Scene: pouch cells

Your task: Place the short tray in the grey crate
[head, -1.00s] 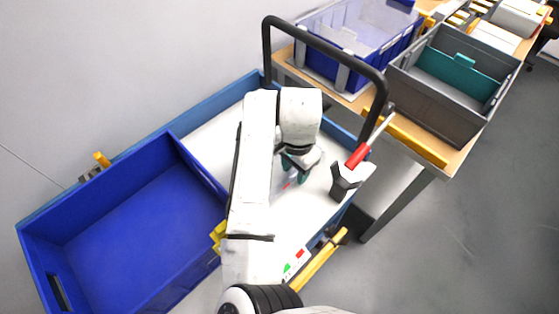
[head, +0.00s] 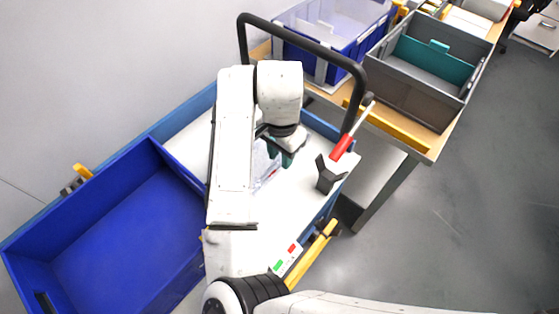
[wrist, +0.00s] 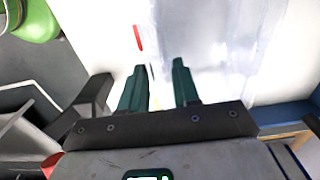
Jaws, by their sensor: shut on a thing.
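My gripper (head: 280,154) is over the white top of the blue cart, its dark green fingers partly hidden by my arm in the head view. A clear see-through tray (head: 262,168), which I take for the short tray, is at the fingers. In the wrist view the fingers (wrist: 163,66) are shut on the clear tray (wrist: 215,42), which extends beyond them. Its outline is faint against the white surface, so its height above it is hard to judge. The grey crate (head: 398,98) stands on the wooden table at upper right, apart from my gripper, with a teal piece (head: 432,57) inside.
A black cart handle (head: 305,42) arches between my gripper and the table. A dark holder with a red-handled tool (head: 342,148) stands on the cart's right side. An empty blue bin (head: 125,235) is at left. A blue crate (head: 345,45) stands beside the grey crate.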

